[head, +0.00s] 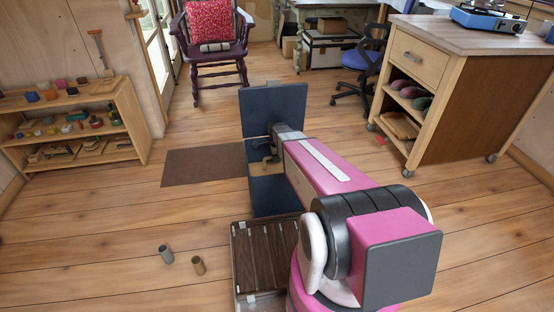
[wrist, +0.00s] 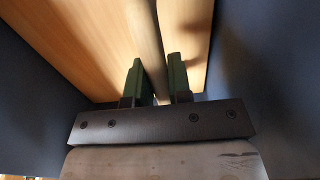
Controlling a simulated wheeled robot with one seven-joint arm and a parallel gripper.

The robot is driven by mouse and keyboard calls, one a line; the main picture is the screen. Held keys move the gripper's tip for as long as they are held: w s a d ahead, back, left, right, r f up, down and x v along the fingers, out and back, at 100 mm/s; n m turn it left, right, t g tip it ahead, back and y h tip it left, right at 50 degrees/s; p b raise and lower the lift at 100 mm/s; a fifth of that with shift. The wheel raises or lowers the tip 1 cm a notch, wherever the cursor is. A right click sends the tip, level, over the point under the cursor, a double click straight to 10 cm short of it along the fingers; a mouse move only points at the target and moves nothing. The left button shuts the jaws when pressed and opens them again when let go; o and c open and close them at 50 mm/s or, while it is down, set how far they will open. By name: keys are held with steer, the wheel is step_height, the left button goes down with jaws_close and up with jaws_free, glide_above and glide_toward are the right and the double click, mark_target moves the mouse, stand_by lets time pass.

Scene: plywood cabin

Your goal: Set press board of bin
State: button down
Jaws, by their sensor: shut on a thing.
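The dark blue bin (head: 272,105) stands on the floor at the middle of the head view, with a tall panel at its back. Its dark walls also show on both sides in the wrist view (wrist: 38,80). Light wood, which looks like the press board (wrist: 85,40), lies between those walls. A grey bar (wrist: 150,35) runs along the wood. My gripper (wrist: 157,82) has green fingers on either side of this bar and is shut on it. In the head view my arm reaches into the bin and partly hides its inside.
A brown mat (head: 203,167) lies left of the bin. A low shelf (head: 134,122) and a wheeled cabinet (head: 470,95) flank the room.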

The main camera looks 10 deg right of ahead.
steer(key=shift+f, duration=0.3)
steer(key=c, duration=1)
jaws_free()
steer(key=shift+o, duration=0.2)
steer(key=shift+r, duration=0.2)
steer(key=shift+r, duration=3.4)
